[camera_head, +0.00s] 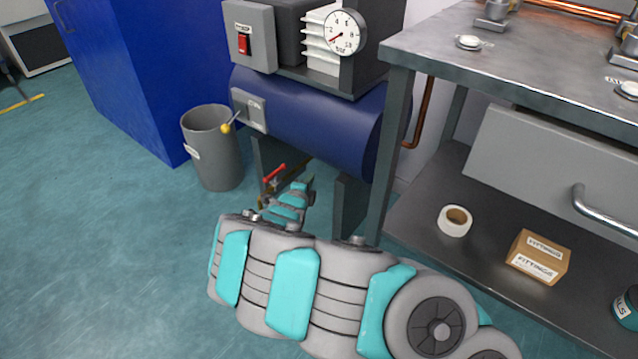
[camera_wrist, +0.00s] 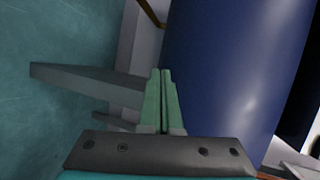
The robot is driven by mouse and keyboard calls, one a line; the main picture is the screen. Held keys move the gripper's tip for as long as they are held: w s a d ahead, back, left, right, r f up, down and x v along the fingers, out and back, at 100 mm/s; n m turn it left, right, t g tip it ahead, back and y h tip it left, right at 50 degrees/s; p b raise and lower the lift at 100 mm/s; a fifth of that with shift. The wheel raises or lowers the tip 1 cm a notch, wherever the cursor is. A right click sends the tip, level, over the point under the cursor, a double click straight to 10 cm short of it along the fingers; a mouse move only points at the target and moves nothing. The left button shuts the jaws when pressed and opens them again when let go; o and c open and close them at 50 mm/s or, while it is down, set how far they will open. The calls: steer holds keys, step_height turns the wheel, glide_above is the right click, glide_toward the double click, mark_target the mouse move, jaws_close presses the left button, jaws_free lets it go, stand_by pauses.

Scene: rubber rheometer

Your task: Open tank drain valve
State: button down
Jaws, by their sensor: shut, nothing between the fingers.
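The blue compressor tank (camera_head: 310,115) lies on grey legs beside the workbench. A red lever handle (camera_head: 274,173), apparently the drain valve's, shows low beneath the tank in the head view, with a small brassy part near it. My gripper (camera_wrist: 160,73) has its two green fingers together and empty in the wrist view, in front of the tank's blue side (camera_wrist: 225,75). In the head view my arm's end is low under the tank, close beside the red handle. I cannot tell whether it touches the handle. The handle is not recognisable in the wrist view.
A grey bin (camera_head: 213,150) stands left of the tank; a yellow-knobbed lever (camera_head: 226,127) sits above it. A grey leg (camera_wrist: 85,83) is left of my fingers. The workbench (camera_head: 440,60) has a lower shelf with tape (camera_head: 455,221) and a fittings box (camera_head: 538,257). Open floor lies left.

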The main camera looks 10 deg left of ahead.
steer(key=shift+s+d+r, duration=0.25)
steer(key=shift+s+d, duration=0.2)
steer(key=shift+d, duration=0.35)
steer(key=shift+s+d+r, duration=0.25)
steer(key=shift+s+d, duration=0.15)
steer(key=shift+d, duration=0.35)
